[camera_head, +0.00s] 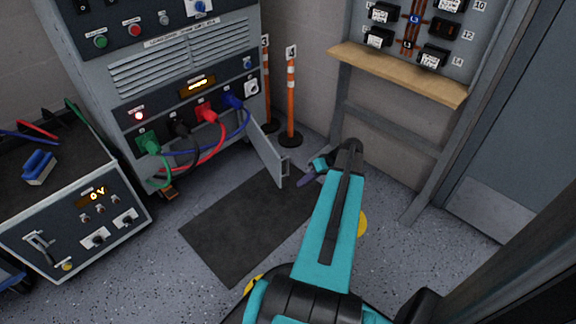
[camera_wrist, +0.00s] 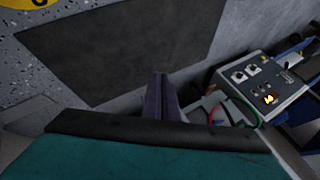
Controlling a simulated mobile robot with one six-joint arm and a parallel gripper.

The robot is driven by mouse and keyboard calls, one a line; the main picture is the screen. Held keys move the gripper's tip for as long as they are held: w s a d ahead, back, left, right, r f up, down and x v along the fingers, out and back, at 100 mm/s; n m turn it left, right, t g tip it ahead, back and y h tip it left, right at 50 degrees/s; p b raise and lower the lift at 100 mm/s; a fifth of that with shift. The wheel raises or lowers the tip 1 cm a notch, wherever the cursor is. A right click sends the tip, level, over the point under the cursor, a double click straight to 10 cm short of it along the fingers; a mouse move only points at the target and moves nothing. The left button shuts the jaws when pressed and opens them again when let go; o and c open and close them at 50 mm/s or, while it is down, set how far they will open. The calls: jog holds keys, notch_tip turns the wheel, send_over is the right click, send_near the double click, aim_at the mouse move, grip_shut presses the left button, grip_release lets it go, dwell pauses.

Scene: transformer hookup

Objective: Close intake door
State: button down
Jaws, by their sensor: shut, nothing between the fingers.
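The intake door (camera_head: 266,152) is a narrow grey panel low on the right side of the grey cabinet (camera_head: 170,75). It stands open, swung out over the floor, with a small latch plate at its free edge. My gripper (camera_head: 303,182) is shut and empty, just right of that free edge in the head view. I cannot tell whether it touches the door. In the wrist view the shut fingers (camera_wrist: 161,98) point away over the floor, and I cannot clearly make out the door there.
Green, black, red and blue cables (camera_head: 218,148) hang from the cabinet's lower panel beside the door. Orange-striped posts (camera_head: 291,100) stand behind it. A dark mat (camera_head: 235,225) lies in front. A wooden shelf (camera_head: 400,75) on a metal frame is at the right, and a test unit (camera_head: 75,215) at the left.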

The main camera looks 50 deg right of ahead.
jog(key=w+d+r+h+p, duration=0.1)
jog(key=w+d+r+p, duration=0.1)
jog(key=r, duration=0.7)
jog(key=shift+w+d+r+n, duration=0.15)
jog(key=shift+w+d+n, duration=0.25)
jog(key=shift+w+d, duration=0.2)
jog(key=b+x, duration=0.3)
jog(key=x, duration=0.7)
jog(key=shift+b, duration=0.4)
jog(key=shift+a, duration=0.15)
